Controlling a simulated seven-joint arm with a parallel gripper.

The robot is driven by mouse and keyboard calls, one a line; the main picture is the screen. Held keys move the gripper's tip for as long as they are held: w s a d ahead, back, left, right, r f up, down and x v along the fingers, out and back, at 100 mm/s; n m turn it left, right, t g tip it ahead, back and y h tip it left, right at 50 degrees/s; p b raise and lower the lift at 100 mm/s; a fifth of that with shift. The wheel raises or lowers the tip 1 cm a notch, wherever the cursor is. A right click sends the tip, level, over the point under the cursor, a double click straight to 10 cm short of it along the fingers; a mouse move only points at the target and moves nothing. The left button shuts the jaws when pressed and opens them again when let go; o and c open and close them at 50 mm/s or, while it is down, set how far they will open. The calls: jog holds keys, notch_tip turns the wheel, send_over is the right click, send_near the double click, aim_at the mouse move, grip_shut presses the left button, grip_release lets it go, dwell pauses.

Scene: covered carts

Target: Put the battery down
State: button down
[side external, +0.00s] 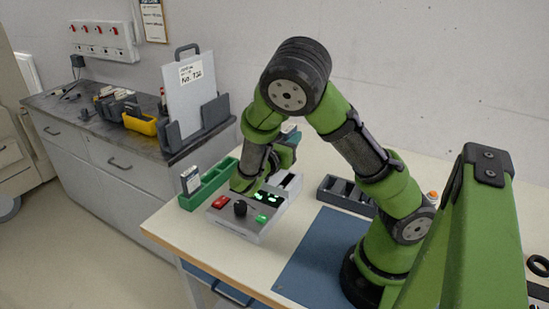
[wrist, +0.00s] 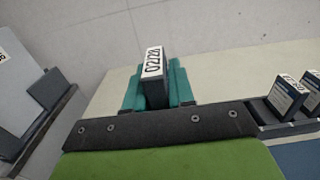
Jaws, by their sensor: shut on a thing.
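My gripper (wrist: 157,88) has teal fingers and is shut on a dark battery (wrist: 156,92) with a white label, seen in the wrist view. In the side external view my gripper (side external: 286,152) is partly hidden behind my arm, above the back of the grey charger unit (side external: 238,223). A small pale piece shows at its top, possibly the battery's label. The contact between the held battery and anything below is hidden. The charger has a red button, a black knob and green lights.
A green tray (side external: 215,187) holding a white-and-dark battery (side external: 190,180) stands left of the charger. A dark slotted rack (side external: 330,192) stands to the right; in the wrist view it holds batteries (wrist: 288,97). A blue mat (side external: 318,262) lies clear in front.

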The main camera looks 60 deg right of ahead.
notch_tip(320, 180, down, 10)
jog(key=shift+r, duration=0.2)
dwell(0.3)
jog(key=shift+f, duration=0.2)
jog(key=c, duration=1)
grip_release()
jog(key=shift+o, duration=0.2)
